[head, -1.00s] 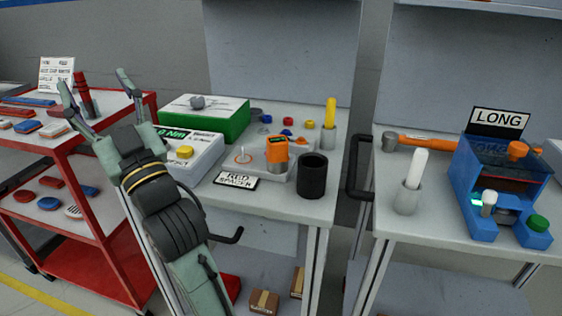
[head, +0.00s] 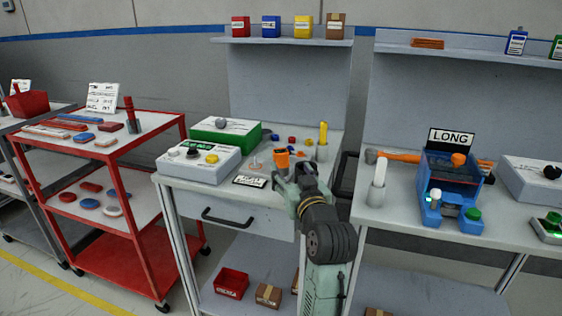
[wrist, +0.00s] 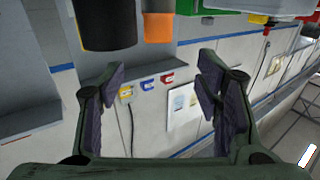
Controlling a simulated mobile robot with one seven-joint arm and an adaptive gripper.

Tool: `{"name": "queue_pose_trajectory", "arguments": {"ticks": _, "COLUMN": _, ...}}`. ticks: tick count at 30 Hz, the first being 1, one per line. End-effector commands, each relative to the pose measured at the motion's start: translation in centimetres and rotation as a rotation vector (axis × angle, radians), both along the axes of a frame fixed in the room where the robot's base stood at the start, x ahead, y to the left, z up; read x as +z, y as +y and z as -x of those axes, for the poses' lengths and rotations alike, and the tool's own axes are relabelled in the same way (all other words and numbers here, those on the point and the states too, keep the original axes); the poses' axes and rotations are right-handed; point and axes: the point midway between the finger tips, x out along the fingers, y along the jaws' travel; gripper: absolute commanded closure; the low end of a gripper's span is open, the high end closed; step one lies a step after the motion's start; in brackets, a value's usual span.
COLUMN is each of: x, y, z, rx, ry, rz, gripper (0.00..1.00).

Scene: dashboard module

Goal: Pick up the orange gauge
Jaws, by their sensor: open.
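The orange gauge (head: 282,158) stands on the middle workbench in the head view, its lower part hidden by my gripper. Its orange body also shows at the top of the wrist view (wrist: 158,27), beside a black cup (wrist: 108,24). My gripper (head: 297,176) is in front of the gauge in the head view. In the wrist view its two fingers (wrist: 160,85) are spread wide with nothing between them. The gauge lies beyond the fingertips, apart from them. In the head view the black cup is mostly hidden behind my gripper.
A grey holder with a yellow-handled tool (head: 322,140) stands behind the gauge. A blue LONG station (head: 450,180) stands on the right bench.

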Motion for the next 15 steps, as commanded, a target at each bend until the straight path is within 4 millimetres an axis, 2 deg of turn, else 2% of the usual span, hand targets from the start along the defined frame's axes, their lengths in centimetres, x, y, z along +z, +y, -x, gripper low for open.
{"name": "queue_pose_trajectory", "arguments": {"ticks": 6, "x": 0.2, "y": 1.0, "z": -3.4, "rx": 0.003, "ry": 0.001, "rz": 0.000, "gripper": 0.42}}
{"name": "queue_pose_trajectory", "arguments": {"ticks": 15, "x": 0.1, "y": 1.5, "z": -6.1, "rx": 0.003, "ry": 0.002, "rz": 0.000, "gripper": 0.42}}
